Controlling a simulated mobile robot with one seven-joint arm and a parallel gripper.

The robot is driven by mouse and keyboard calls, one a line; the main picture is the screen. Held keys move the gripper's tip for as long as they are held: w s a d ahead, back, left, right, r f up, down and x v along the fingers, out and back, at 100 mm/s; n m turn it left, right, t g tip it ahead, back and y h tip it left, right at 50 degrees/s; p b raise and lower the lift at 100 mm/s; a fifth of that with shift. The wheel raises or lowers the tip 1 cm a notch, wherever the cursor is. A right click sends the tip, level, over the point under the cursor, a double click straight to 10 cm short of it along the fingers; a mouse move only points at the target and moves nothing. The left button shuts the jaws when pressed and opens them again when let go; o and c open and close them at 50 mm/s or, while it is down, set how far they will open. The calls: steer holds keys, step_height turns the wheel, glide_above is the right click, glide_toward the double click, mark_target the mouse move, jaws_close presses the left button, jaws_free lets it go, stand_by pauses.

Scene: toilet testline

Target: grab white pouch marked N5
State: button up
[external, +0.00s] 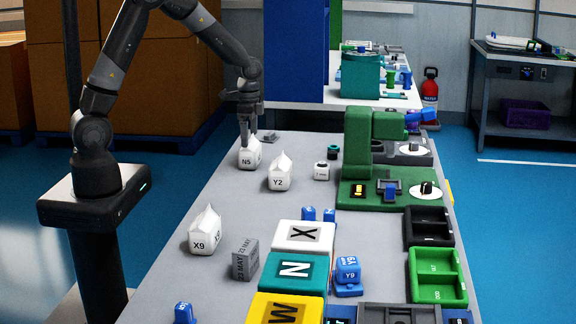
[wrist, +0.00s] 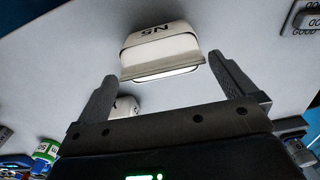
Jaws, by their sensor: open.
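The white pouch marked N5 (external: 249,156) stands on the grey table near its far left side in the external view. My gripper (external: 248,132) is right above it, pointing down. In the wrist view the pouch (wrist: 160,50) shows its N5 label and its folded top edge. The two fingers of my gripper (wrist: 168,90) are apart, and the pouch lies ahead of the gap between their tips. Nothing is held. I cannot tell from these views whether a finger touches the pouch.
A white pouch marked Y2 (external: 280,175) stands close by at the right, and one marked X9 (external: 205,233) nearer the camera. A small white container (external: 321,171) and a green machine (external: 372,165) are further right. A grey block (external: 245,259) sits by X9.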

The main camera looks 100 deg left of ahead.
mark_target(250, 146)
step_height(250, 146, down, 7)
steer(key=shift+f, duration=0.2)
stand_by(0.3)
steer(key=shift+c, duration=0.2)
steer(key=c, duration=0.7)
steer(key=shift+r, duration=0.15)
